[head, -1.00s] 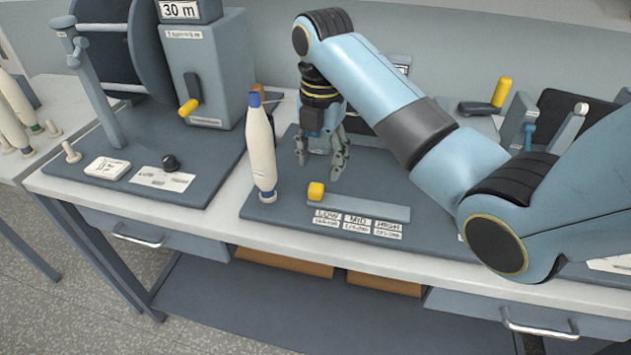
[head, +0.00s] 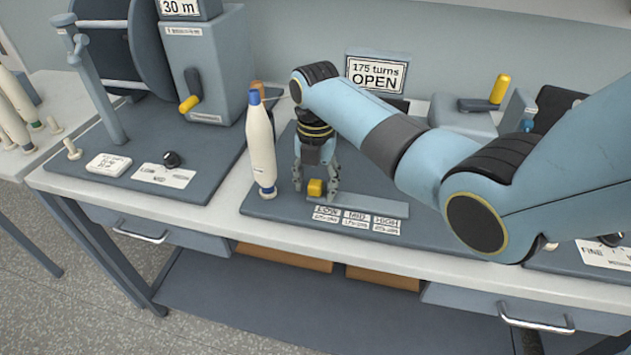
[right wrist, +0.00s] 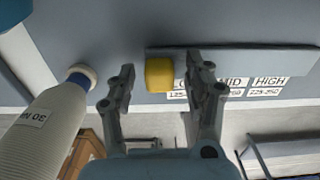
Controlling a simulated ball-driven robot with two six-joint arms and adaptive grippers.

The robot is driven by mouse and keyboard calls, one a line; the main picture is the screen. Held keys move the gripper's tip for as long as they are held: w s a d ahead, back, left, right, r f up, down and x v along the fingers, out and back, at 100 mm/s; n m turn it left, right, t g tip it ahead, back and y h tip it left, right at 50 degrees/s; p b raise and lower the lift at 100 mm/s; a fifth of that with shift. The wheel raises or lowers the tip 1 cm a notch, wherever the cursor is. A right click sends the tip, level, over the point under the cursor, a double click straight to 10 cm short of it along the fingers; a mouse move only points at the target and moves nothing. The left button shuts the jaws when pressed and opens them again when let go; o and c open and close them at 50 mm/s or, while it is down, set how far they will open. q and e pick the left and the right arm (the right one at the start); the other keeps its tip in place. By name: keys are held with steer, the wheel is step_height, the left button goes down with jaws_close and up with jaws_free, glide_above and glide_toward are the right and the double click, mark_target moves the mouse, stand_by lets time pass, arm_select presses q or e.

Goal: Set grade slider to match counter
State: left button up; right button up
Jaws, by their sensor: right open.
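The yellow slider knob (head: 315,187) sits at the left end of its grey track (head: 365,204), above the LOW label (head: 326,213). The MID label (head: 356,217) and HIGH label (head: 386,221) follow to its right. The counter sign (head: 377,76) behind reads "175 turns OPEN". My right gripper (head: 316,190) is open and points down at the knob, with a finger to each side in the head view. In the right wrist view, the knob (right wrist: 159,74) shows between the open fingers (right wrist: 163,85), nearer the right one. I cannot tell whether they touch. My left gripper is out of view.
A white bobbin with a blue tip (head: 261,145) stands just left of the slider and close to my right gripper. A winder with a yellow handle (head: 189,104) and a "30 m" sign stands at the left. Another yellow-handled lever (head: 500,89) is at the back right.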

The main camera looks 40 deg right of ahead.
jaws_close()
stand_by(0.3)
